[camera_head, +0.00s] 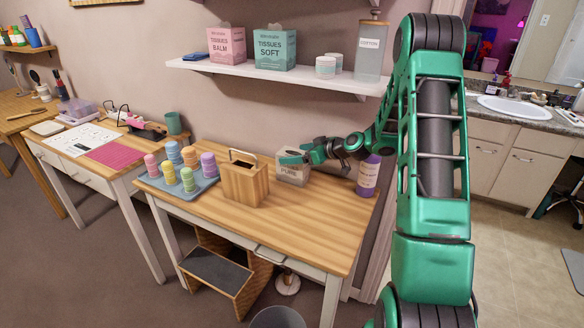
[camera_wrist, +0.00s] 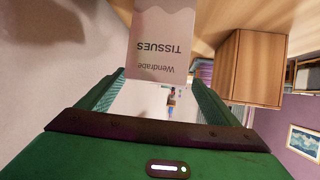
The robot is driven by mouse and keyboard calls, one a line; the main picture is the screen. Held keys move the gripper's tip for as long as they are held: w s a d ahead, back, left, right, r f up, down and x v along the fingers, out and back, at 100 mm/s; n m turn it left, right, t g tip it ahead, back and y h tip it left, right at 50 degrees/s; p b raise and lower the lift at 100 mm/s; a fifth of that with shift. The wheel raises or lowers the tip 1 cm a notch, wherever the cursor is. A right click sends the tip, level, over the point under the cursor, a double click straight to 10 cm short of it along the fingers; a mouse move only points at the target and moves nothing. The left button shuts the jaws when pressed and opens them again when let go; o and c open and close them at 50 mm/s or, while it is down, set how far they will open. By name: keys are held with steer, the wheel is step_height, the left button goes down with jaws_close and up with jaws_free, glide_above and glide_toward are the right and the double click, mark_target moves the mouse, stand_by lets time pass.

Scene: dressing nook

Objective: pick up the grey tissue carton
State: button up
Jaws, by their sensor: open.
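The grey tissue carton (camera_head: 292,176) stands upright on the wooden table, behind and right of the wooden carry box. My gripper (camera_head: 294,157) is at the carton's upper part, reaching in from the right, and hides some of it. In the wrist view the carton (camera_wrist: 163,47) appears upside down, its "TISSUES" lettering facing the camera. My gripper's two green fingers (camera_wrist: 157,78) are open, one on each side of the carton's line. I cannot tell whether either finger touches it.
The wooden carry box (camera_head: 245,182) stands close in front, also in the wrist view (camera_wrist: 250,68). A purple bottle (camera_head: 368,176) stands right of the carton under my arm. A white shelf (camera_head: 270,74) hangs above.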

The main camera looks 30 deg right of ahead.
steer(key=c, duration=1.6)
steer(key=shift+o, duration=0.2)
